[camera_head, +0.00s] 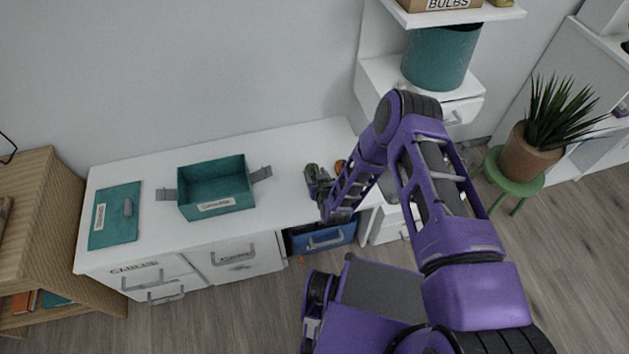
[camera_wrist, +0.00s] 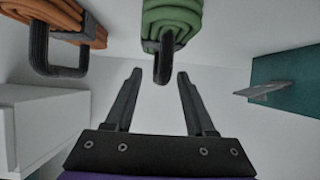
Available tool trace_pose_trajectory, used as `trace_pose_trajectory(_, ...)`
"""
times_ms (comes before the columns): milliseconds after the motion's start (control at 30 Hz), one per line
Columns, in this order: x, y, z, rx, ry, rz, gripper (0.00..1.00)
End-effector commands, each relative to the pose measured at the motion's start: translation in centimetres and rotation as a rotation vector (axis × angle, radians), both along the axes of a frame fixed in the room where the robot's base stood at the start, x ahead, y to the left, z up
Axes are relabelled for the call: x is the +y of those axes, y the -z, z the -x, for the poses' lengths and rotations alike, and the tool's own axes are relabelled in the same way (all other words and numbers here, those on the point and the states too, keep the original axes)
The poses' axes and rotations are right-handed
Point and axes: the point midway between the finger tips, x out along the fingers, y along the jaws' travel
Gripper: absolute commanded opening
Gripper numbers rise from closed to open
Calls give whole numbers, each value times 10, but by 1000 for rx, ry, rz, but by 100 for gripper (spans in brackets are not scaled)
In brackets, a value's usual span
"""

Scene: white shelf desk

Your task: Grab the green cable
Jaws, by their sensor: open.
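The green cable (camera_wrist: 172,18) is a coiled bundle with a black clip or plug part (camera_wrist: 163,58) at its near end. In the wrist view it is at the top middle, ahead of my gripper (camera_wrist: 158,75). The black part lies close to the fingertips, roughly in line with the gap. My gripper is open with nothing between its fingers. In the head view the green cable (camera_head: 312,173) lies on the white desk, and my gripper (camera_head: 318,185) is beside it, partly hidden by my arm.
An orange cable (camera_wrist: 50,14) with a black loop lies left of the green one; it also shows in the head view (camera_head: 340,165). A teal open box (camera_head: 217,190) with handles stands to the left, with its teal lid (camera_head: 115,215) further left.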

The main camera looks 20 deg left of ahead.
Motion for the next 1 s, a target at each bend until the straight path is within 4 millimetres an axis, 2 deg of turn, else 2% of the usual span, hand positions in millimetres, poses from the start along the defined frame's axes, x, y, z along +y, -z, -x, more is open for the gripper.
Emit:
trace_pose_trajectory(67,0,0,0,0,0,0,52)
trace_pose_trajectory(300,0,0,0,0,0,0,8)
trace_pose_trajectory(367,0,0,0,0,0,0,0)
trace_pose_trajectory(1000,0,0,0,0,0,0,0)
